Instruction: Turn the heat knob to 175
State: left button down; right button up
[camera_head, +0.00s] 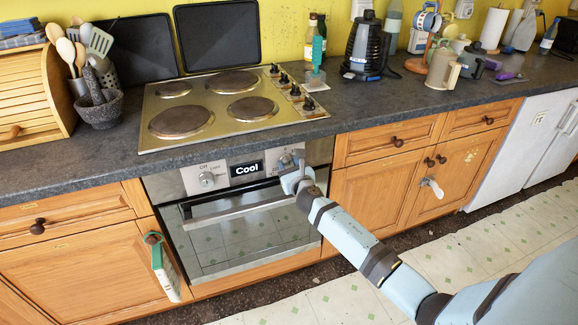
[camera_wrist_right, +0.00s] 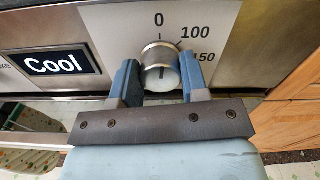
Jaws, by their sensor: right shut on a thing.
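The heat knob (camera_wrist_right: 160,60) is a round silver knob on the oven's front panel. In the right wrist view the printed marks 0, 100 and 150 show around its top and right side; 175 is not visible. A short dark line shows on its face near the middle. My right gripper (camera_wrist_right: 161,84) is shut on the knob, with one blue finger on each side. In the head view my right gripper (camera_head: 297,178) is at the right end of the oven panel and largely covers the knob. My left gripper is not in view.
The oven display (camera_head: 247,169) reads "Cool". A second knob (camera_head: 207,179) sits left of it. The oven door handle (camera_head: 240,207) runs below the panel. The hob (camera_head: 215,130) and countertop edge are above. A green and white item (camera_head: 163,265) hangs on the left cupboard.

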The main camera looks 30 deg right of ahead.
jog(key=m, duration=0.6)
jog(key=shift+d+b, duration=0.1)
jog(key=shift+b, duration=0.25)
jog(key=m, duration=0.3)
jog(key=shift+f+m, duration=0.1)
jog(key=shift+m, duration=0.2)
jog(key=m, duration=0.4)
jog(key=shift+d+m+b, duration=0.1)
jog(key=shift+m+b, duration=0.2)
jog(key=m, duration=0.6)
jog(key=shift+f+p, duration=0.1)
jog(key=shift+p, duration=0.3)
jog(key=m, duration=0.2)
jog(key=shift+m+p, duration=0.3)
jog(key=shift+m, duration=0.9)
pick_arm(q)
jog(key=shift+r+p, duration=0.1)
jog(key=shift+p, duration=0.25)
pick_arm(e)
jog(key=shift+f+m, duration=0.1)
jog(key=shift+m, duration=0.4)
